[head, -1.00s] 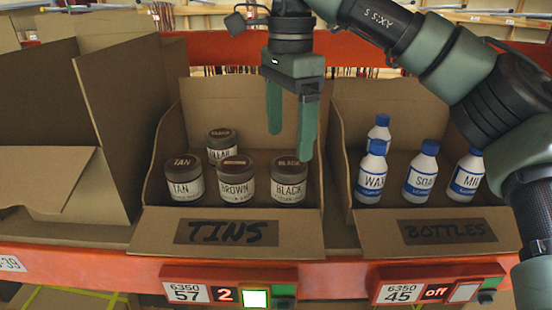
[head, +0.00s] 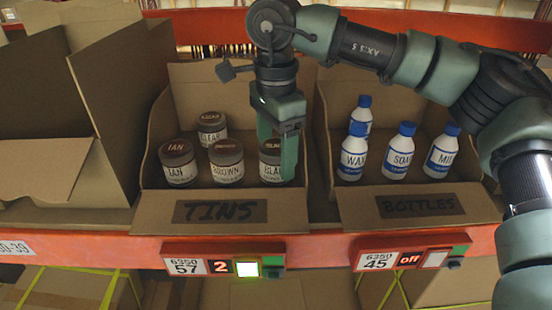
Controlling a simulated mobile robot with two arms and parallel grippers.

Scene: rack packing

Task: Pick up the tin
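The tins stand upright in the cardboard bin labelled TINS (head: 165,217). I cannot tell whether either finger touches the tin. My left gripper is not in view.
The BOTTLES bin (head: 465,205) at the right holds white bottles (head: 398,152) with blue caps. An open cardboard box (head: 110,95) stands at the left. The red shelf edge (head: 120,250) carries a display (head: 222,267) reading 2 and another (head: 408,260) reading off.

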